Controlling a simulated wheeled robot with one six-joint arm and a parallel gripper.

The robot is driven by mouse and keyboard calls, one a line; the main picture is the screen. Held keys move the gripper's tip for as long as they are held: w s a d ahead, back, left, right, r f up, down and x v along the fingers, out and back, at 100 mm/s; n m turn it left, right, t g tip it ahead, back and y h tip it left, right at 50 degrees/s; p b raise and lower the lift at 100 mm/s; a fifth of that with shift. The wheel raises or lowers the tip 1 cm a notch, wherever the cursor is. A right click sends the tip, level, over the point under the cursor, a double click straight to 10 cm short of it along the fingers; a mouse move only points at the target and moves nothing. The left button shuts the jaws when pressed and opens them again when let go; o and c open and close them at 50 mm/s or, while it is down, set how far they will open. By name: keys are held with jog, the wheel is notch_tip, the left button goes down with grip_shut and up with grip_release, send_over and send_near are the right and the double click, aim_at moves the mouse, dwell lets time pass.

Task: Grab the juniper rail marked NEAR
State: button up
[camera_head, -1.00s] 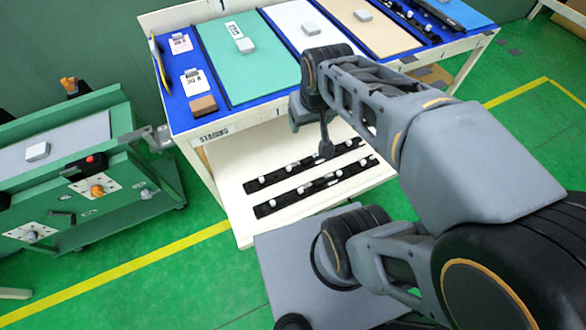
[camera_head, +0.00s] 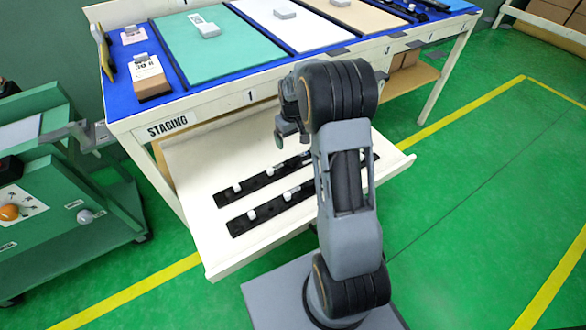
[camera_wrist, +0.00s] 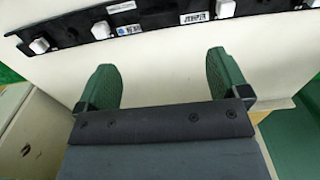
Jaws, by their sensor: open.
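Two black rails with white clips lie roughly parallel on a pale shelf (camera_head: 214,248) below the staging table. The front rail (camera_head: 270,209) is closer to me in the head view, and the back rail (camera_head: 254,183) lies behind it. My arm hides part of both. My gripper (camera_head: 289,138) is above the shelf. In the wrist view, my gripper (camera_wrist: 163,62) is open and empty, its green fingers apart over the pale shelf. A labelled black rail (camera_wrist: 160,22) crosses the top of that view, beyond the fingertips and not between them. I cannot clearly read its labels.
The staging table (camera_head: 205,128) stands above and behind the shelf, with coloured panels and small blocks on its blue top. A green cart (camera_head: 100,205) is at the left. Green floor with yellow lines (camera_head: 470,107) is open at the right.

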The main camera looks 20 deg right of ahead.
aim_at(293, 159)
notch_tip(293, 159, down, 6)
jog(key=shift+f+b, duration=0.25)
jog(key=shift+b, duration=0.6)
jog(key=shift+f+b, duration=1.45)
jog(key=shift+f, duration=1.2)
jog(key=shift+r, duration=0.1)
jog(key=c, duration=1.2)
